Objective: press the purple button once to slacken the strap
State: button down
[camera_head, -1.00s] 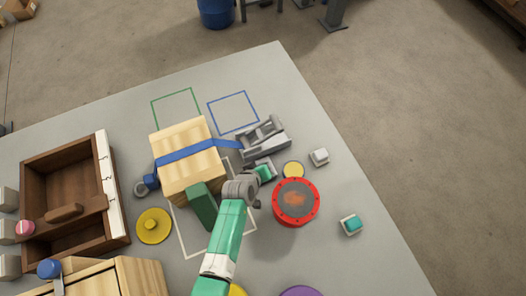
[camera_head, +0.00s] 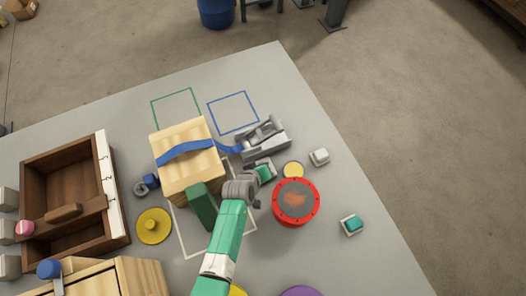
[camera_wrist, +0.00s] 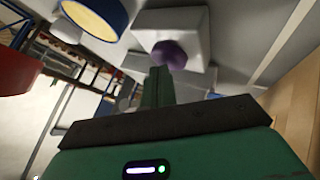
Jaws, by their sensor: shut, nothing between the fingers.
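The purple button (camera_wrist: 170,55) sits on a pale square housing in the wrist view. In the head view my gripper hides the button. My gripper (camera_wrist: 159,74) is shut and empty, its green fingertips right at the button's near edge; I cannot tell whether they touch it. In the head view my gripper (camera_head: 264,174) is over the housing, beside the grey ratchet (camera_head: 265,138).
A red-rimmed drum (camera_head: 296,202) and a yellow disc (camera_head: 293,170) stand just right of my gripper. A white-button box (camera_head: 319,157) and a teal-button box (camera_head: 351,224) are further right. A green block (camera_head: 201,205) and an open wooden drawer (camera_head: 65,184) lie left.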

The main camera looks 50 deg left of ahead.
jog(key=shift+r+p, duration=0.35)
jog(key=shift+r, duration=0.25)
notch_tip(320, 180, up, 5)
jog(key=p, duration=0.5)
jog(key=shift+r, duration=0.15)
dwell(0.4)
